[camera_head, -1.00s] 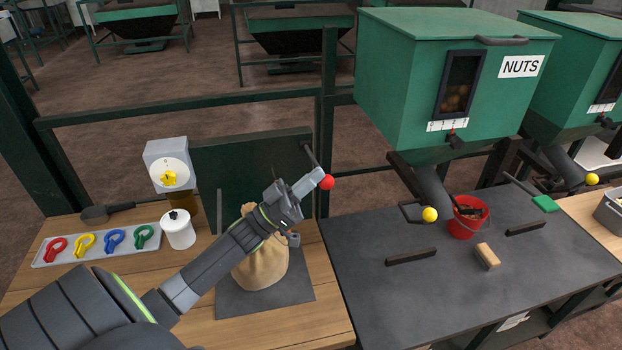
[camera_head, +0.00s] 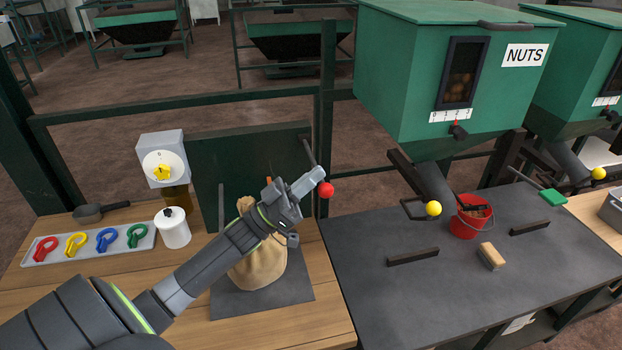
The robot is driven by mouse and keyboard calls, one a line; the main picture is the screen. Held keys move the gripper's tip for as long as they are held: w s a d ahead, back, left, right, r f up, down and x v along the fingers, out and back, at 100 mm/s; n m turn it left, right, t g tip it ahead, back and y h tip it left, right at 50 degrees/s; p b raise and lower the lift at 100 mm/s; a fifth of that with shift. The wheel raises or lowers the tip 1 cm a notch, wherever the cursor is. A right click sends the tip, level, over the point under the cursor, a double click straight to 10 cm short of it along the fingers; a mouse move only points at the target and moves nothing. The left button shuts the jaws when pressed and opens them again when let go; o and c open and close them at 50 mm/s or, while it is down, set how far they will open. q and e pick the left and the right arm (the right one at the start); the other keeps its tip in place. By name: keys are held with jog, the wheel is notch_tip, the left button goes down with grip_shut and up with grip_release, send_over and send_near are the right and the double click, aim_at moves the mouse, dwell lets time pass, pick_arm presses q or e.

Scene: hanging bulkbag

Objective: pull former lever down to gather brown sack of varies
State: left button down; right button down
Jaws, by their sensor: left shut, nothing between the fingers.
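The former lever is a dark rod ending in a red ball knob (camera_head: 326,190), beside the dark green panel (camera_head: 215,160). My left gripper (camera_head: 316,177) is shut with its fingertips at the red knob. I cannot tell whether they touch it. The brown sack (camera_head: 258,264) stands upright on a dark mat (camera_head: 298,290) on the wooden bench. My left forearm crosses in front of the sack and hides part of its neck. My right gripper is not in view.
A tray of coloured clips (camera_head: 90,257), a white canister (camera_head: 173,228) and a dial box (camera_head: 161,160) stand left. To the right are a grey table (camera_head: 370,300), a red bucket (camera_head: 468,226), a brush (camera_head: 491,256) and a green NUTS hopper (camera_head: 405,80).

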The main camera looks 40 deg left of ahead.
pick_arm(q)
notch_tip(320, 180, up, 8)
jog(key=shift+f, duration=0.2)
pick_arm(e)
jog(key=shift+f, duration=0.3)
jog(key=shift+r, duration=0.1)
